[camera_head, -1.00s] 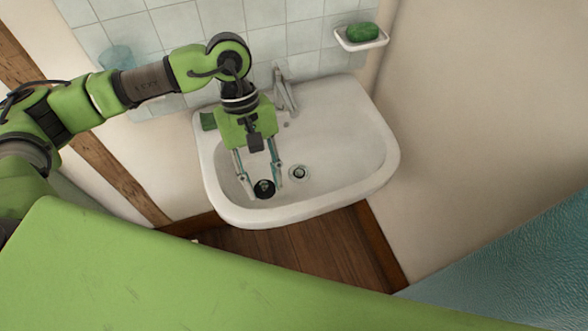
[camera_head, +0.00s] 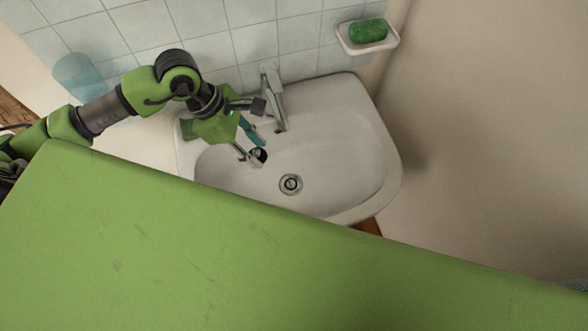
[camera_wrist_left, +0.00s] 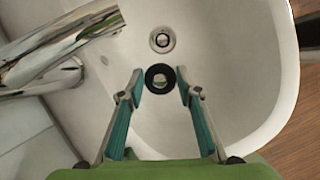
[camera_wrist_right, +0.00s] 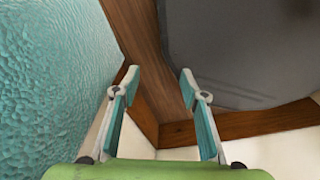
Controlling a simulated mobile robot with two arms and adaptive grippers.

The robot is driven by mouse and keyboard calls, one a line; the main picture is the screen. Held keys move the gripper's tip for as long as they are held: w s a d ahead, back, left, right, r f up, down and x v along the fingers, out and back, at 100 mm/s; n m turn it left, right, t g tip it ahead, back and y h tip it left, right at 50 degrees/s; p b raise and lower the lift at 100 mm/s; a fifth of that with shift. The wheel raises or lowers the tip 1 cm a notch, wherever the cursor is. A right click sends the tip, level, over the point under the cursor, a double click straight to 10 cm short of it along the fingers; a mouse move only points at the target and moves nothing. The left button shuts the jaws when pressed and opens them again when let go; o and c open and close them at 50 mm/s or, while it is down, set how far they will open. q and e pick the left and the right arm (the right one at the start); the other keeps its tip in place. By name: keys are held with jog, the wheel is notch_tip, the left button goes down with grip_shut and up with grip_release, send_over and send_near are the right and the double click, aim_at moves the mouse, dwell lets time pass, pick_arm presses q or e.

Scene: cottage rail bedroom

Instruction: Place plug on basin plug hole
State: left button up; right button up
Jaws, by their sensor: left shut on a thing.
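The black plug (camera_head: 258,155) is between the fingertips of my left gripper (camera_head: 255,151), which is shut on it. In the left wrist view the plug (camera_wrist_left: 159,67) shows as a dark ring between the fingers. The metal plug hole (camera_head: 290,184) lies uncovered in the white basin (camera_head: 340,155). In the head view the plug is left of the hole and a little toward the tap. In the left wrist view the hole (camera_wrist_left: 162,40) shows just beyond the plug. The plug's height above the basin is unclear. My right gripper (camera_wrist_right: 159,72) is open and empty.
A chrome tap (camera_head: 275,100) stands at the basin's back, close to my left gripper. A green soap (camera_head: 368,30) sits in a wall dish (camera_head: 345,45). A blue cup (camera_head: 78,75) is at the left. The right wrist view shows a teal textured surface (camera_wrist_right: 50,80) and wooden trim.

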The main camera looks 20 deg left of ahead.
aim_at(295, 184)
pick_arm(q)
jog(key=f+b, duration=0.1)
jog(key=f, duration=0.2)
jog(key=f+b, duration=0.2)
jog(key=f, duration=0.1)
jog(key=s+f+b, duration=0.1)
jog(key=f+b, duration=0.1)
jog(key=f, duration=0.1)
jog(key=shift+f, duration=0.4)
jog(key=b+x, duration=0.1)
jog(key=x, duration=0.1)
jog(key=shift+w+f, duration=0.2)
jog(key=shift+f, duration=0.25)
jog(key=d, duration=0.2)
jog(key=d+p, duration=0.1)
jog(key=shift+w+d+r, duration=0.15)
jog(key=shift+w+r, duration=0.1)
jog(key=shift+w, duration=0.05)
jog(key=d, duration=0.3)
jog(key=shift+w+d+p, duration=0.3)
jog(key=shift+w+d, duration=0.1)
jog(key=shift+f+b, duration=0.4)
jog(key=shift+f, duration=0.3)
pick_arm(e)
jog(key=s+f, duration=0.4)
jog(key=f, duration=0.2)
jog(key=shift+s+d+f+g, duration=0.2)
jog(key=shift+d+g, duration=0.1)
jog(key=shift+d, duration=0.1)
